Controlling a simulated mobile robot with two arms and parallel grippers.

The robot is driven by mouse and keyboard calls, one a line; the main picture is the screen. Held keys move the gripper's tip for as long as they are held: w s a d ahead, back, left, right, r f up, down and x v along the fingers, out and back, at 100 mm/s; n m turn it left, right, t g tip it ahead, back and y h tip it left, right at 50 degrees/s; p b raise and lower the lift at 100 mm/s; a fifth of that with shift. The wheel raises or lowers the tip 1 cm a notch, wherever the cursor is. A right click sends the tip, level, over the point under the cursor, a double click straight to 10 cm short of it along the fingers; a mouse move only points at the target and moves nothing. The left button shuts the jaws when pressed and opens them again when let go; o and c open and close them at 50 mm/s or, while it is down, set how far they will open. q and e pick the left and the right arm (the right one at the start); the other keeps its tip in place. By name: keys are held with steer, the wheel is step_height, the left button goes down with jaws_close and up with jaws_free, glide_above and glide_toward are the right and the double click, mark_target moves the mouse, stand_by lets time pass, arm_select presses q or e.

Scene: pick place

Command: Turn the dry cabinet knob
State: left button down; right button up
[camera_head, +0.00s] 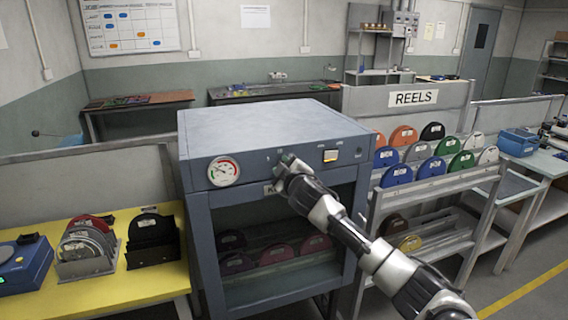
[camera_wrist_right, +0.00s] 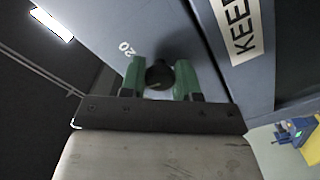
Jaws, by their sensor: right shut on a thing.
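The dry cabinet (camera_head: 265,125) is a blue-grey box with a glass front, standing in the middle of the head view. Its round dial gauge (camera_head: 223,171) is at the left of the top panel. The knob (camera_wrist_right: 159,75) is black and round, and shows in the right wrist view between two green fingertips. My right gripper (camera_wrist_right: 160,80) is shut on the knob, one finger on each side; in the head view the gripper (camera_head: 287,163) covers the knob at the panel. A printed "20" is beside it on the panel. My left gripper is not in view.
Inside the cabinet, reels (camera_head: 275,252) lie behind the glass. A yellow table (camera_head: 130,287) with reels and a blue device stands at the left. A reel rack (camera_head: 440,185) stands close on the right, beside my right arm.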

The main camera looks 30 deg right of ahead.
steer(key=shift+n+p, duration=0.35)
steer(key=shift+n, duration=0.55)
steer(key=o, duration=0.9)
steer(key=shift+s, duration=0.1)
steer(key=b+v, duration=0.3)
steer(key=v, duration=0.7)
steer(key=shift+s, duration=0.35)
steer(key=shift+f, duration=0.1)
